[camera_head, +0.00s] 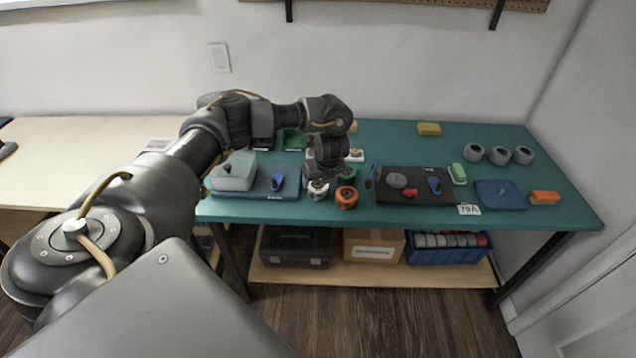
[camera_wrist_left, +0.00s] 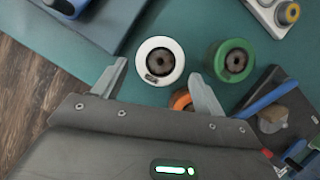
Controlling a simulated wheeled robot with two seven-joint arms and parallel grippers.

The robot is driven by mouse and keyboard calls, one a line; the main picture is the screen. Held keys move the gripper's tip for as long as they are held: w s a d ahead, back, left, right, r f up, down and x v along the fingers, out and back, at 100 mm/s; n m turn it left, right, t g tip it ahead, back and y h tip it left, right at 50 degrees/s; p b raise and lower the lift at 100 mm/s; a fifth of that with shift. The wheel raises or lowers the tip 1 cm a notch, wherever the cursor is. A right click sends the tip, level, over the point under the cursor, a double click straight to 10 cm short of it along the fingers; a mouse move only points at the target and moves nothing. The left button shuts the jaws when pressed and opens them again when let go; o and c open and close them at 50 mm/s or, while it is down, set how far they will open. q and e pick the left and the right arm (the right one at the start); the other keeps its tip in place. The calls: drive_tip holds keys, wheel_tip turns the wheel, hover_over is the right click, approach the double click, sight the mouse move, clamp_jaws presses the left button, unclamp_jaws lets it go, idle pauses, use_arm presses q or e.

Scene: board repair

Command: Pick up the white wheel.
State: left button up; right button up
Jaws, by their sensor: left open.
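The white wheel (camera_head: 318,190) stands near the front edge of the teal table, left of the middle, partly hidden by my left gripper (camera_head: 322,177). In the left wrist view the white wheel (camera_wrist_left: 160,61) shows its dark hub and lies just beyond and roughly between the fingertips. My left gripper (camera_wrist_left: 159,72) is open, with nothing between its fingers. Its height above the wheel is hard to tell. My right gripper is not in view.
A green wheel (camera_wrist_left: 231,61) is right of the white one, and an orange wheel (camera_wrist_left: 181,100) is close by, partly hidden by a finger. A blue mat (camera_head: 285,188) lies left, a black mat (camera_head: 440,198) right. Grey wheels (camera_head: 499,156) stand at the far right.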

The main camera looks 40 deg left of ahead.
sight(318, 184)
use_arm(q)
drive_tip(key=shift+a+f, duration=0.1)
drive_tip(key=shift+f, duration=0.45)
drive_tip(key=b+x, duration=0.2)
drive_tip(key=x, duration=0.1)
drive_tip(key=shift+w+a+f, duration=0.1)
drive_tip(key=shift+a+f, duration=0.05)
drive_tip(key=shift+w+a+f, duration=0.15)
drive_tip(key=shift+a+f, duration=0.05)
drive_tip(key=shift+f, duration=0.2)
drive_tip(key=c, duration=0.8)
